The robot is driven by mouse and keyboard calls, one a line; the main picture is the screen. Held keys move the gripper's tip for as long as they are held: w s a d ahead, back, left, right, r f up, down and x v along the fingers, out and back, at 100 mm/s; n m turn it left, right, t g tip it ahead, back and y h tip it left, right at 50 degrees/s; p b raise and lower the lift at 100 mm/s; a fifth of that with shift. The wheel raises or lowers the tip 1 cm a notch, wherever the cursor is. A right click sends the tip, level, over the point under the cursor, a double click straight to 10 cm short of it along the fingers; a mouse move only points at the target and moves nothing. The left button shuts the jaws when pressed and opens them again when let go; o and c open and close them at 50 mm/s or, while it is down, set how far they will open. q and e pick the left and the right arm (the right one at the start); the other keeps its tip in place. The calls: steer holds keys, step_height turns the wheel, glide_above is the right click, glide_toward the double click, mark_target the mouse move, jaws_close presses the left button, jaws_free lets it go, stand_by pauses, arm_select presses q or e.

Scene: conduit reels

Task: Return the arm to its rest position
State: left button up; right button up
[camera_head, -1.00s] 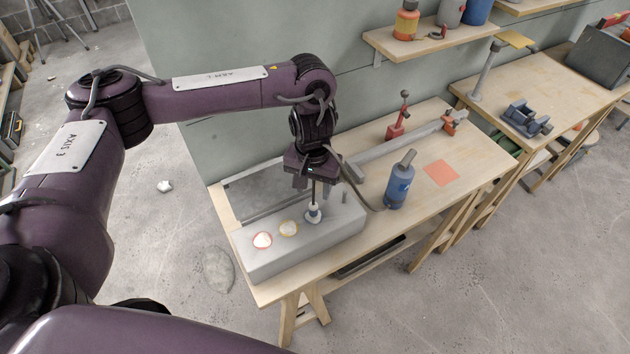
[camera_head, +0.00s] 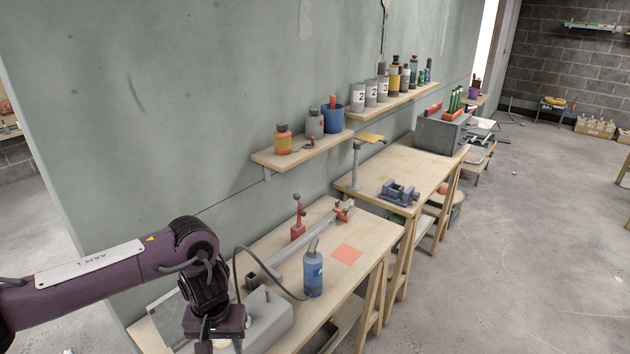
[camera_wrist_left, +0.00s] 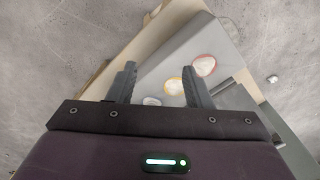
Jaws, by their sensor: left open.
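My left gripper (camera_head: 220,345) hangs at the end of my purple left arm, low at the left in the head view, where the bottom edge cuts it off. In the left wrist view its two dark fingers (camera_wrist_left: 158,84) stand wide apart with nothing gripped between them. A pale round thing (camera_wrist_left: 152,101) shows between the fingers near the palm, partly hidden. In the head view the arm covers part of the grey block (camera_head: 268,325). My right gripper is out of view.
A shelf (camera_head: 300,152) with containers is on the wall above. Open floor lies to the right.

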arm_select(q)
steer(key=s+d+f+m+t+h, duration=0.1)
steer(key=s+d+m+h, duration=0.15)
steer(key=d, duration=0.55)
steer(key=s+d+f+m+t+h, duration=0.1)
steer(key=s+d+f+m, duration=0.15)
steer(key=d, duration=0.45)
steer(key=s+d+r+m+t+h, duration=0.25)
steer(key=d+r+t+h, duration=0.2)
steer(key=d+r, duration=0.55)
steer(key=a+f+n+t+y, duration=0.1)
steer(key=a+n+t+y, duration=0.2)
steer(key=a, duration=0.6)
steer(key=s+a+f+n+g+y, duration=0.1)
steer(key=s+a+f+g+y, duration=0.15)
steer(key=s+a, duration=0.5)
steer(key=s+a+f+n+g+y, duration=0.1)
steer(key=s+a+f+g+y, duration=0.2)
steer(key=a, duration=0.7)
step_height(320, 180, down, 32)
steer(key=s+g+b, duration=0.1)
steer(key=s+g, duration=0.1)
steer(key=s+a+f+g+b, duration=0.1)
steer(key=s+a+f, duration=0.2)
steer(key=s+f, duration=1.6)
steer(key=shift+s, duration=0.45)
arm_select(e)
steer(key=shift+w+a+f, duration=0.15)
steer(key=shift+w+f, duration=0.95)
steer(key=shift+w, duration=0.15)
